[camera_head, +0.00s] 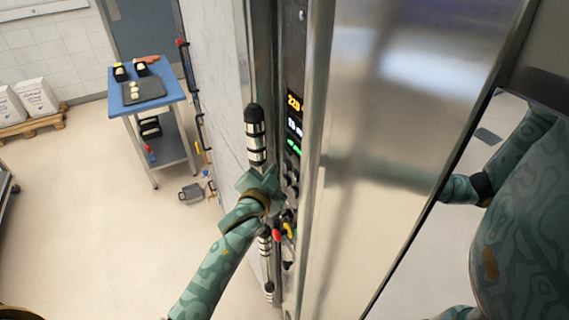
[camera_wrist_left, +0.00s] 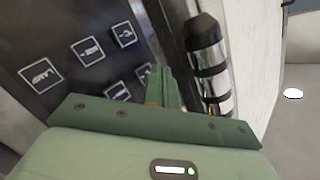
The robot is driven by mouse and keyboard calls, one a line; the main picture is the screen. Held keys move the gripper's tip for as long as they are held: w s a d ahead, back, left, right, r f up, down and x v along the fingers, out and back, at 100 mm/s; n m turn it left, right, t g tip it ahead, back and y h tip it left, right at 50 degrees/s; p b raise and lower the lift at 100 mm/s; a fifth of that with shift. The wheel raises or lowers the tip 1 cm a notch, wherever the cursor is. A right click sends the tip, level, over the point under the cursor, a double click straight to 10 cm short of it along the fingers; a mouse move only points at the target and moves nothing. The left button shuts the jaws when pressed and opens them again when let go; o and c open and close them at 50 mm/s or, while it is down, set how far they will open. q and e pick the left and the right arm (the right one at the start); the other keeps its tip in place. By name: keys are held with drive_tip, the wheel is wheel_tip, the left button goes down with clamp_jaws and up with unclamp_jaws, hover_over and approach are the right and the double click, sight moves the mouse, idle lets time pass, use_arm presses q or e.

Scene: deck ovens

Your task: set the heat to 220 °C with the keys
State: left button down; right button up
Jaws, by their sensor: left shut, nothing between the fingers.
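The oven's control panel (camera_head: 291,155) is a narrow dark strip seen at a steep angle in the head view. Its display (camera_head: 294,102) shows orange digits that look like 220, with white and green digits below. My left gripper (camera_head: 269,183) is at the panel, below the display. In the left wrist view its fingers (camera_wrist_left: 160,86) are shut and empty, in front of the panel. Square white-outlined keys show there, including a LAMP key (camera_wrist_left: 40,75). The fingers hide part of the key area, and I cannot tell whether they touch a key. My right gripper is not in view.
A black-and-chrome handle (camera_head: 255,135) stands close beside my left gripper; it also shows in the wrist view (camera_wrist_left: 207,60). Red and yellow knobs (camera_head: 277,235) sit lower on the panel. A blue-topped cart (camera_head: 118,108) stands back left. The floor at left is mostly clear.

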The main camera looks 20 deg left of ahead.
use_arm(q)
drive_tip(key=shift+a, duration=0.1)
drive_tip(key=s+a+p, duration=0.2)
drive_tip(key=s+a, duration=0.1)
drive_tip(key=shift+s+a+p, duration=0.15)
drive_tip(key=shift+s+p, duration=0.15)
drive_tip(key=shift+s, duration=0.1)
idle(0.6)
